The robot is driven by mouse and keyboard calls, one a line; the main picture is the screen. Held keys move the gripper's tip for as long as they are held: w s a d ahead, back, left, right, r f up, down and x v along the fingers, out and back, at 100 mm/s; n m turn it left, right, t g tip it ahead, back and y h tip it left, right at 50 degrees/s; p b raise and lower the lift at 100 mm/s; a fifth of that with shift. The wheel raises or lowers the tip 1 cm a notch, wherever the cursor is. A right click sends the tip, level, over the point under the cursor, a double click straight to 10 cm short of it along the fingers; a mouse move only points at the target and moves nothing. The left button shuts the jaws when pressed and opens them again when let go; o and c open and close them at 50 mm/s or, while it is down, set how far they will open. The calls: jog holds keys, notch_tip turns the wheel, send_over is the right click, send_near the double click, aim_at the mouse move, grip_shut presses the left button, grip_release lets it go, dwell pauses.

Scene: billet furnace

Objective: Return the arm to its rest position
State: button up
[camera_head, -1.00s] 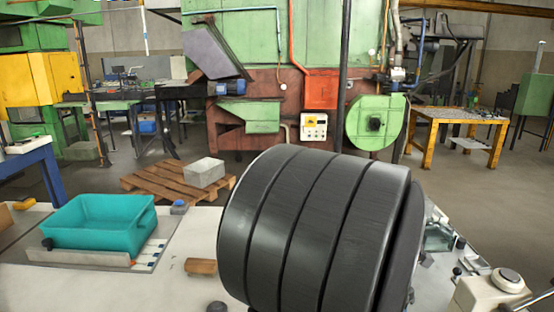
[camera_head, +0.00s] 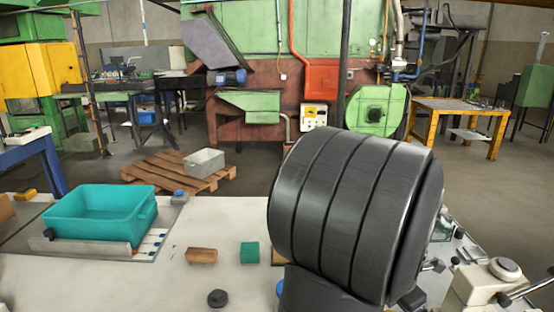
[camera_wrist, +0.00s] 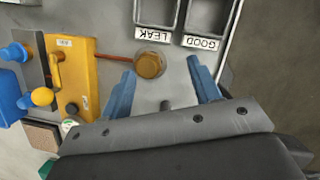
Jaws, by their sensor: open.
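My gripper (camera_wrist: 162,92) shows in the wrist view with its two blue fingers spread apart and nothing between them. It hangs above a pale work surface. Past the fingertips stands a round brass-coloured knob or cap (camera_wrist: 150,64). In the head view a large dark ribbed part of my own arm fills the right middle and hides the bench behind it. The gripper itself is not visible there.
Two bins labelled LEAK (camera_wrist: 157,12) and GOOD (camera_wrist: 207,15) sit beyond the fingers. A yellow block with a lever (camera_wrist: 72,80) is at left. On the bench are a teal tub (camera_head: 100,213), a brown block (camera_head: 201,255) and a green block (camera_head: 250,252).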

jog(key=s+d+r, duration=0.3)
jog(key=s+r, duration=0.3)
jog(key=s, duration=0.3)
jog(key=s+a+f, duration=0.2)
jog(key=s+a, duration=0.4)
jog(key=a, duration=0.6)
jog(key=shift+w+a+f, duration=0.6)
jog(key=shift+w, duration=0.3)
jog(key=shift+w+a+f, duration=0.55)
jog(key=shift+w+f, duration=0.05)
jog(key=shift+w, duration=0.25)
